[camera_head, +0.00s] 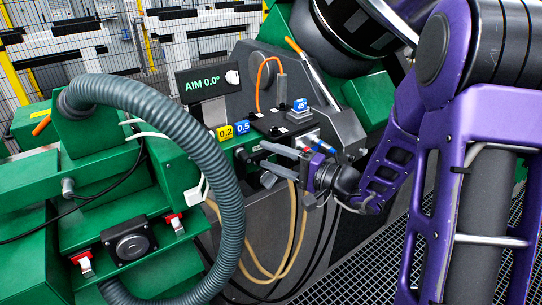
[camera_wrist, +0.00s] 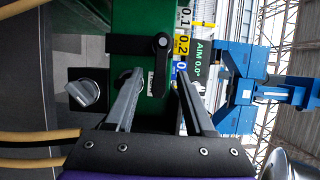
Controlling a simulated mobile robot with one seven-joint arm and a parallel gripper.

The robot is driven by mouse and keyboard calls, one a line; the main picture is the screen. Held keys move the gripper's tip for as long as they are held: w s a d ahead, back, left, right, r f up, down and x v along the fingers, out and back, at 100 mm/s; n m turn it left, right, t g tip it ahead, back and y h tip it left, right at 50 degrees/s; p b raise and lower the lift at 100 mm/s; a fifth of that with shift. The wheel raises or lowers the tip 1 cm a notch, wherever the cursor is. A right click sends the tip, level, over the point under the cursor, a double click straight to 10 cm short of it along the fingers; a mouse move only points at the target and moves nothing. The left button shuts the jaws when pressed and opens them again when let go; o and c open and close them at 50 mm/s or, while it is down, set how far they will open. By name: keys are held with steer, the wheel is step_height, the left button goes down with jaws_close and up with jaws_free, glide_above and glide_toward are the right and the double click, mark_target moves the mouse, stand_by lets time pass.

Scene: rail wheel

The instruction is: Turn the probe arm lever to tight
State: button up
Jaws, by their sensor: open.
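My gripper (camera_head: 263,156) is open, its two grey fingers pointing left at the front of the machine's control block. In the wrist view my gripper (camera_wrist: 160,75) has a finger on each side of a short black lever (camera_wrist: 158,65) with a round end and a small pale label beside it. This looks like the probe arm lever, but the label is too small to read. The lever seems to lie ahead of the fingertips; contact cannot be told. A dark round part behind the left finger is partly hidden.
A grey rotary knob (camera_wrist: 86,93) on a black plate is left of the fingers in the wrist view. Yellow and blue number labels (camera_head: 234,130) and the AIM 0.0° display (camera_head: 203,85) sit nearby. A thick grey hose (camera_head: 215,160) arches left of the gripper; beige hoses (camera_head: 290,235) hang below.

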jaws_close()
stand_by(0.3)
stand_by(1.2)
